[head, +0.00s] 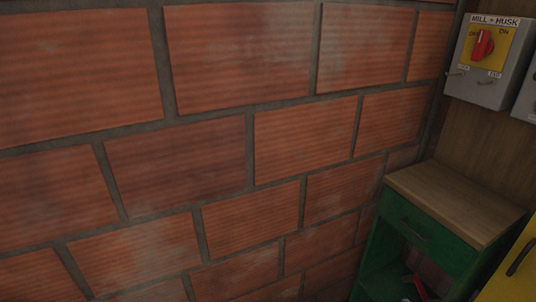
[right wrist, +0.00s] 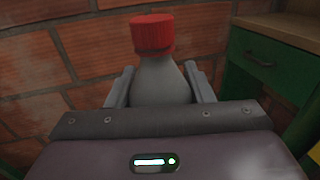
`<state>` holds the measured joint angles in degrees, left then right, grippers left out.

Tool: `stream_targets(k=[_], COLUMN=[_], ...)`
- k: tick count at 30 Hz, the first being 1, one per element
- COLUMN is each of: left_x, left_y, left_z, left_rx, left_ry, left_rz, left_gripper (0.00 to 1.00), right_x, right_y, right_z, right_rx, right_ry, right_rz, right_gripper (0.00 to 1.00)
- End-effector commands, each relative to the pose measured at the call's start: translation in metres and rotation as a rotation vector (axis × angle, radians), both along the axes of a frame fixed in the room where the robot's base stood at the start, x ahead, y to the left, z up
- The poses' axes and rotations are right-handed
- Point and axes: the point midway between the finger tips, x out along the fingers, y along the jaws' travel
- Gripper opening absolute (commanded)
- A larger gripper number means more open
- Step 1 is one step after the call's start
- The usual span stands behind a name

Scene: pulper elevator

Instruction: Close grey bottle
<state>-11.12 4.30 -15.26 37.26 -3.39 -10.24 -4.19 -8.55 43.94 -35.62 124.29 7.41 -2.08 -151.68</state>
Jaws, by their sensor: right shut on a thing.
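In the right wrist view, a grey bottle (right wrist: 160,82) stands between the two fingers of my right gripper (right wrist: 160,88). The gripper is shut on the bottle's body. A red ribbed cap (right wrist: 152,34) sits on top of the bottle's neck, leaning slightly to one side in the picture. The lower part of the bottle is hidden behind the gripper body. Neither the bottle nor my grippers can be made out clearly in the head view. My left gripper is in neither view.
A brick wall (head: 150,165) fills most of the head view. A green cabinet with a wooden top (head: 455,200) stands at the right, with a drawer and an open shelf holding something red. Above it hangs a grey MILL + HUSK switch box (head: 487,60) with a red knob.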

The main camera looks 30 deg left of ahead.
Motion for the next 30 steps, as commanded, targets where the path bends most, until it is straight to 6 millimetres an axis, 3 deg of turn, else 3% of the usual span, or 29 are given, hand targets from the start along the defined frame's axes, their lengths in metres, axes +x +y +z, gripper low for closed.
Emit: stream_targets(k=[1, 3, 6, 9, 21, 25, 30], left_x=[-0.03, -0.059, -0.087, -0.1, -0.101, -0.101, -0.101], left_y=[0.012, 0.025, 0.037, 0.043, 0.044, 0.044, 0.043], left_z=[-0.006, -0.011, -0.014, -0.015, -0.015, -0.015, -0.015], left_rx=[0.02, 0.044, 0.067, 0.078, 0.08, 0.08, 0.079], left_ry=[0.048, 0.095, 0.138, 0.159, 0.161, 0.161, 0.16], left_rz=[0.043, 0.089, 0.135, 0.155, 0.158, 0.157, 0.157], left_gripper=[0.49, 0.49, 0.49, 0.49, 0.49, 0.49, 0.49], right_x=[0.0, 0.0, 0.0, 0.0, 0.004, 0.017, 0.025], right_y=[0.0, 0.0, 0.0, 0.0, -0.006, -0.037, -0.098], right_z=[0.001, 0.001, 0.001, 0.001, 0.006, 0.018, 0.023], right_rx=[0.001, 0.001, 0.001, 0.001, 0.005, 0.009, 0.006], right_ry=[-0.002, -0.002, -0.002, -0.002, -0.004, 0.002, 0.005], right_rz=[0.0, 0.0, 0.0, 0.0, -0.041, -0.226, -0.515], right_gripper=[0.0, 0.0, 0.0, 0.0, 0.0, 0.0, 0.0])
